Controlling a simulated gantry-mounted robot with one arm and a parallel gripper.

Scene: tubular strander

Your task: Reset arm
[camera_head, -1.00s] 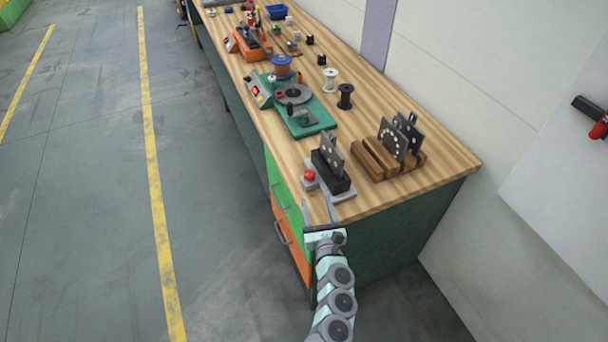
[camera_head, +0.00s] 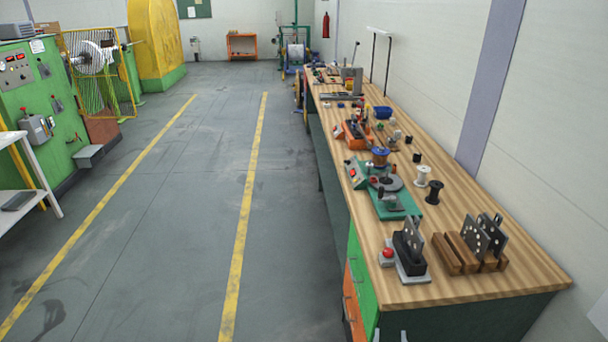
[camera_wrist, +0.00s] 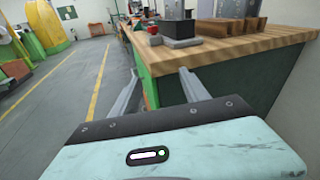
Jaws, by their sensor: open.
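My gripper (camera_wrist: 158,92) is open, with its two grey fingers spread and nothing between them in the wrist view. It is at the near end of the wooden workbench (camera_wrist: 240,45), below the level of its top. In the head view only two small grey tips, likely my fingers, show at the bottom edge near the bench's near end; the rest of my arm is out of that view.
On the bench's near end stand a black fixture (camera_head: 409,254) with a red button (camera_head: 388,252) and a wooden rack (camera_head: 470,252) holding dark plates. A green device (camera_head: 390,200) and spools stand farther along. The floor (camera_head: 190,220) left of the bench is clear.

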